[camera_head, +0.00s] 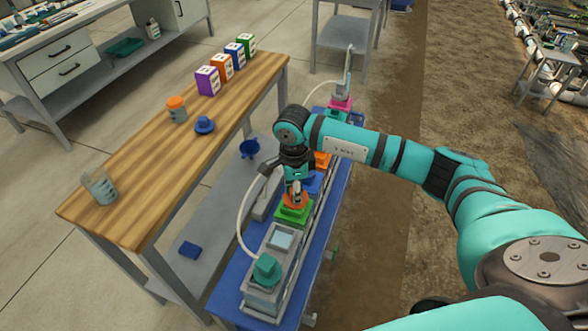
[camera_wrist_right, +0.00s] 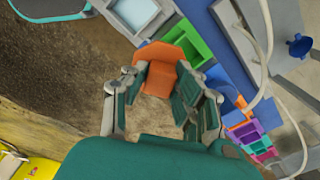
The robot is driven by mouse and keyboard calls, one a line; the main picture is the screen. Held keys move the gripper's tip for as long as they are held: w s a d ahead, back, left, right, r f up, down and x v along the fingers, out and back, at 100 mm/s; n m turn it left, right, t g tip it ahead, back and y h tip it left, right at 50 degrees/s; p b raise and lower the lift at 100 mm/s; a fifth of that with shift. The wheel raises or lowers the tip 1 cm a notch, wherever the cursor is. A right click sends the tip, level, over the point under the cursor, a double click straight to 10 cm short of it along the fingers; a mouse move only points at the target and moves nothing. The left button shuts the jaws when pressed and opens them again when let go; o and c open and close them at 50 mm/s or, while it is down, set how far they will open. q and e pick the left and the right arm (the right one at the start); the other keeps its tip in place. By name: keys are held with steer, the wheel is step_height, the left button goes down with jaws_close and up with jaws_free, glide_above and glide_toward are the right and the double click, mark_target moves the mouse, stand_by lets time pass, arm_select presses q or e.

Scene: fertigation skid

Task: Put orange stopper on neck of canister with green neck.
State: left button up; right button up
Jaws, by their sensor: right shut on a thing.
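My right gripper (camera_head: 296,193) is shut on the orange stopper (camera_head: 295,201), just over the green neck (camera_head: 292,214) on the blue skid. In the right wrist view the orange stopper (camera_wrist_right: 163,62) sits between the fingers of my right gripper (camera_wrist_right: 160,90). The green neck (camera_wrist_right: 190,38) shows beyond it, partly covered by the stopper, with part of its square opening visible. Whether stopper and neck touch, I cannot tell. The canister body below the neck is mostly hidden. My left gripper is in neither view.
The blue skid (camera_head: 232,304) holds a grey unit with a teal cap (camera_head: 265,268) in front, and orange (camera_head: 322,160) and pink (camera_head: 341,103) necks behind. Pale hoses curve beside the arm. A wooden table (camera_head: 140,185) at left carries coloured boxes, a jar, a blue knob and a beaker.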

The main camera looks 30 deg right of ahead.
steer(key=w+d+r+m, duration=0.2)
steer(key=w+m, duration=0.2)
steer(key=m, duration=0.1)
arm_select(q)
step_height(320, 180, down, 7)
steer(key=b, duration=0.6)
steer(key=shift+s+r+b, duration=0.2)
steer(key=shift+b, duration=0.1)
arm_select(e)
step_height(320, 180, down, 10)
steer(key=shift+a+r+m, duration=0.15)
steer(key=shift+r+m, duration=0.1)
steer(key=shift+m, duration=0.15)
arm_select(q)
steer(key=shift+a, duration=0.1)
arm_select(e)
steer(key=o, duration=1)
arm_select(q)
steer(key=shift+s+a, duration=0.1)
arm_select(e)
step_height(320, 180, up, 12)
